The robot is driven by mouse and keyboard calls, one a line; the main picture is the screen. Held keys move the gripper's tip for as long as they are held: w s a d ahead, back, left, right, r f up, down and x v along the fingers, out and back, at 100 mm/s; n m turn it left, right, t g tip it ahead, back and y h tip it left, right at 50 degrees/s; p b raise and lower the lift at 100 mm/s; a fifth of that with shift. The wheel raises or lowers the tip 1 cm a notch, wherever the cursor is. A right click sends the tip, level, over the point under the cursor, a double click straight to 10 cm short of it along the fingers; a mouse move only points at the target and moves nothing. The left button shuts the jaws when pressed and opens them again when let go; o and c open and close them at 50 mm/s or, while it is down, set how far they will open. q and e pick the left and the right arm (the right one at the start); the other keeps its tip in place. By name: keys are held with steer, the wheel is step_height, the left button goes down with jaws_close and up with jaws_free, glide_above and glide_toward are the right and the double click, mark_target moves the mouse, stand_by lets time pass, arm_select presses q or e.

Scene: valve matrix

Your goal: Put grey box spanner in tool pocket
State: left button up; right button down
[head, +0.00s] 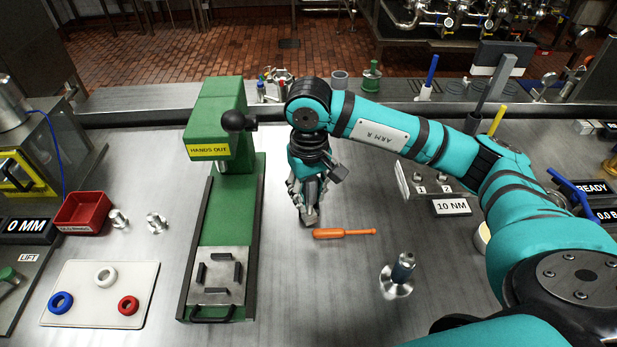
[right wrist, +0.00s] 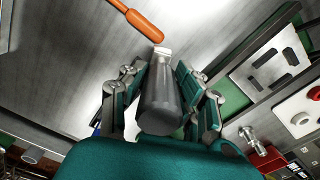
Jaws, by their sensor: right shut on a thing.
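My right gripper (head: 309,203) hangs over the middle of the bench, to the right of the green press. It is shut on the grey box spanner (right wrist: 163,98), a dark grey cylinder with a lighter, narrower tip. In the right wrist view the gripper (right wrist: 162,88) has its fingers on both sides of the spanner, and the tip points away from the palm. In the head view the fingers mostly hide the spanner. I cannot make out for certain which holder is the tool pocket. My left gripper is not in view.
An orange screwdriver (head: 345,233) lies close beside the gripper. The green press (head: 215,180) stands left. A metal fitting (head: 398,275) stands at the front right. A blue-handled tool (head: 430,75) stands upright at the back. A red bin (head: 82,212) is far left.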

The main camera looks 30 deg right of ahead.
steer(key=w+d+f+p, duration=0.1)
steer(key=w, duration=0.1)
steer(key=w+d+f+p, duration=0.1)
steer(key=w, duration=0.1)
steer(key=w+d+f+p, duration=0.1)
steer(key=w+p, duration=0.1)
steer(key=shift+f, duration=0.55)
steer(key=shift+f, duration=0.1)
steer(key=shift+f+b, duration=0.1)
steer(key=shift+b, duration=0.3)
steer(key=c, duration=1)
jaws_free()
